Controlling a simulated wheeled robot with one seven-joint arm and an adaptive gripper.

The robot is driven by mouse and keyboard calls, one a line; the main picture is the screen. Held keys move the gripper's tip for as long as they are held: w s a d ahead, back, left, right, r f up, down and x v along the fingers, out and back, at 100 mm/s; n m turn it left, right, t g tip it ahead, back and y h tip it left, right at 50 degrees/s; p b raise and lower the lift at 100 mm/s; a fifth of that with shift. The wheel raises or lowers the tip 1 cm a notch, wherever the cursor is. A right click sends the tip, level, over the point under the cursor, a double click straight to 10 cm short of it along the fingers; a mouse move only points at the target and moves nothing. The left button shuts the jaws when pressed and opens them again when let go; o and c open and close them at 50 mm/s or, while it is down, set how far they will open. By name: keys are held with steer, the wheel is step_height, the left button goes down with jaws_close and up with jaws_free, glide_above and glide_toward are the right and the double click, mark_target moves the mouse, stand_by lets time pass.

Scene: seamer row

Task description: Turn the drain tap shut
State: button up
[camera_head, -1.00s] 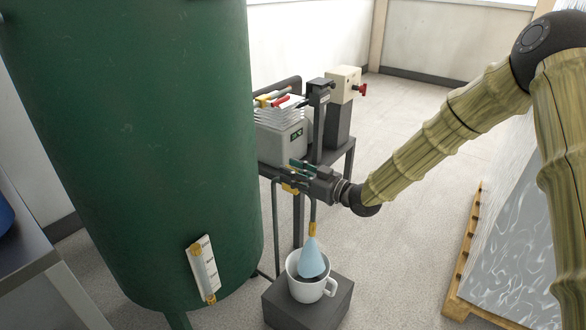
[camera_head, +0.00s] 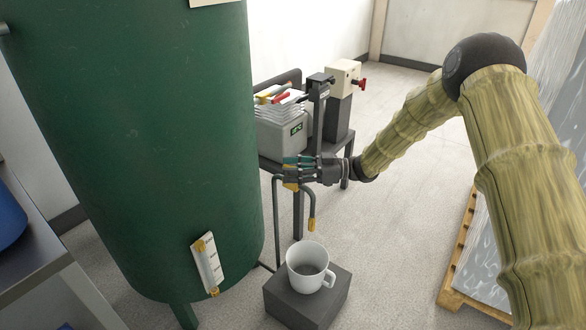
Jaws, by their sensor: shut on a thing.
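The drain tap (camera_head: 291,185) is a small brass fitting on thin grey pipework beside the green tank. Its brass spout (camera_head: 312,224) points down above a white mug (camera_head: 307,262), and no liquid shows between them. My gripper (camera_head: 297,168) comes in from the right and is shut at the tap, on its handle. Teal and dark parts overlap there, so the fingertips and most of the handle are hard to separate. The mug stands upright on a dark block (camera_head: 284,309).
The large green tank (camera_head: 150,150) fills the left. Behind the tap, a dark bench carries a grey box (camera_head: 282,132) and a cream unit with a red knob (camera_head: 343,80). A wrapped pallet (camera_head: 458,290) stands at the right. Floor between is clear.

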steer(key=shift+w+d+r+g, duration=0.15)
steer(key=shift+w+d+g, duration=0.1)
steer(key=shift+g, duration=0.05)
steer(key=o, duration=0.9)
steer(key=shift+o, duration=0.3)
steer(key=shift+d, duration=0.2)
steer(key=shift+s+a, duration=0.1)
steer(key=shift+a, duration=0.25)
steer(key=d, duration=1.2)
steer(key=shift+w+d, duration=0.15)
steer(key=shift+w, duration=0.15)
